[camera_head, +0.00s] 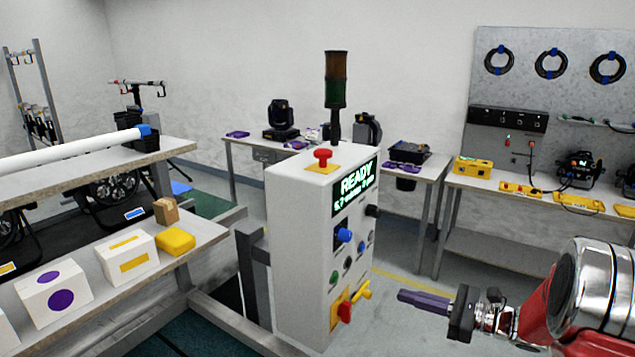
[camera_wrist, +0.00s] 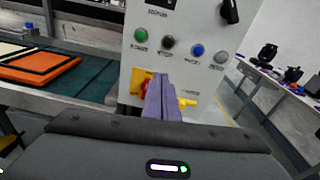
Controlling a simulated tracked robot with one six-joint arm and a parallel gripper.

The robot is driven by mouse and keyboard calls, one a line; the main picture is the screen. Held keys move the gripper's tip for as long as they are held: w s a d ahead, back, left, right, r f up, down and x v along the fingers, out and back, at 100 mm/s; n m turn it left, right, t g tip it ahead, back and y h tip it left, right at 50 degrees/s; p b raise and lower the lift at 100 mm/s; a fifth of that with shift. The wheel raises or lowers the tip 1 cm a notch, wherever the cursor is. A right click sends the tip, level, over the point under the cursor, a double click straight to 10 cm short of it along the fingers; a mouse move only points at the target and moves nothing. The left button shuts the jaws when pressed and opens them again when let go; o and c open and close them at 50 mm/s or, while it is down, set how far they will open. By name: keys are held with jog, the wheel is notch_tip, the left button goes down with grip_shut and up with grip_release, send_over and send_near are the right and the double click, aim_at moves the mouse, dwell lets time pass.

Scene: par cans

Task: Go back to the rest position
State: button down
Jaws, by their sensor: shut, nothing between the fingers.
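My gripper (camera_head: 424,301) is at the lower right of the head view, reaching left toward the white control cabinet (camera_head: 297,225). Its purple fingers are shut together with nothing between them. In the wrist view my gripper (camera_wrist: 160,98) points at the cabinet's front panel (camera_wrist: 178,18), and its fingers hide part of the red and yellow switch (camera_wrist: 142,84) low on that panel. The cabinet's screen (camera_head: 355,187) reads READY. I cannot tell from these views whether the fingers touch the panel.
A red mushroom button (camera_head: 323,156) and a stack light (camera_head: 336,80) stand on the cabinet. A bench with boxes (camera_head: 55,287) is at left. A workbench with tools (camera_head: 540,187) is at right. Grey floor (camera_head: 405,265) is open between cabinet and benches.

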jog(key=s+a+f+n+g+h, duration=0.35)
jog(key=s+n, duration=0.25)
jog(key=s, duration=0.3)
jog(key=s+a+f+n+g+h, duration=0.25)
jog(key=s+n+g, duration=0.3)
jog(key=s, duration=0.35)
jog(key=s+a+r+n+t+h, duration=0.1)
jog(key=s+r+n+t+h, duration=0.1)
jog(key=s+r+n+h, duration=0.2)
jog(key=s+a+r+n+t+h, duration=0.2)
jog(key=s+r+n+t+h, duration=0.1)
jog(key=s+r+n, duration=0.3)
notch_tip(320, 180, up, 3)
jog(key=shift+s+a+r+n+h, duration=0.25)
jog(key=shift+n+h, duration=0.25)
jog(key=shift+n, duration=0.65)
jog(key=shift+a, duration=0.15)
